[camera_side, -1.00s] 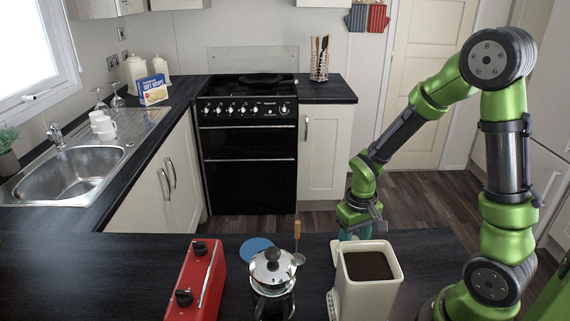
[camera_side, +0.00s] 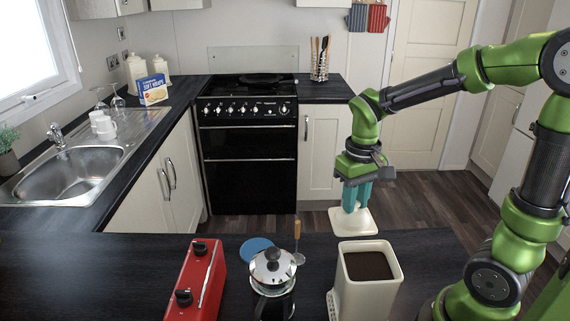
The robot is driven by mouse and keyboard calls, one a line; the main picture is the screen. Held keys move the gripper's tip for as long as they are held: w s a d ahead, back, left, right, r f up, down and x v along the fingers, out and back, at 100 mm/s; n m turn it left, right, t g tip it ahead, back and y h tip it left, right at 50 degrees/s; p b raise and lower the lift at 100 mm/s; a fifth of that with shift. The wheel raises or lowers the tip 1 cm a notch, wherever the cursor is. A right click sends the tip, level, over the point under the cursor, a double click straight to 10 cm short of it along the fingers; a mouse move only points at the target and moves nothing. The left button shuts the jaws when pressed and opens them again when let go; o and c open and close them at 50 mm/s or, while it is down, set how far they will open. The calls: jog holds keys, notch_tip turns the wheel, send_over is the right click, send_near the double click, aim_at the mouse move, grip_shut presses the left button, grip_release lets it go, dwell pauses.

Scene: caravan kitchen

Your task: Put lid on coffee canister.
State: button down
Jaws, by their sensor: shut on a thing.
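The open coffee canister (camera_side: 348,293) is a cream, square-mouthed box standing on the dark counter at the front. Dark ground coffee shows inside it. The cream square lid (camera_side: 353,221) hangs above and behind the canister's rim in the picture, apart from it. My gripper (camera_side: 355,204) points down with teal fingers and is shut on the lid's knob, which the fingers partly hide. The lid looks roughly level.
A French press (camera_side: 273,272) with a metal top stands left of the canister. A wooden-handled spoon (camera_side: 298,245) and a blue round mat (camera_side: 257,249) are near it. The counter's back edge is behind the canister.

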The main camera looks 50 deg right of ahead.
jog(key=s+a+r, duration=0.4)
jog(key=a+r, duration=0.3)
jog(key=r, duration=0.1)
jog(key=s+a+r, duration=0.3)
jog(key=s+a, duration=0.1)
jog(key=s, duration=0.3)
jog(key=shift+m, duration=0.3)
jog(key=shift+w+a+f, duration=0.1)
jog(key=shift+w+f, duration=0.05)
jog(key=shift+f, duration=1.2)
jog(key=shift+w+a+f, duration=0.1)
jog(key=shift+f, duration=1.25)
jog(key=shift+f, duration=0.5)
jog(key=c, duration=1.2)
grip_release()
notch_tip(320, 180, up, 11)
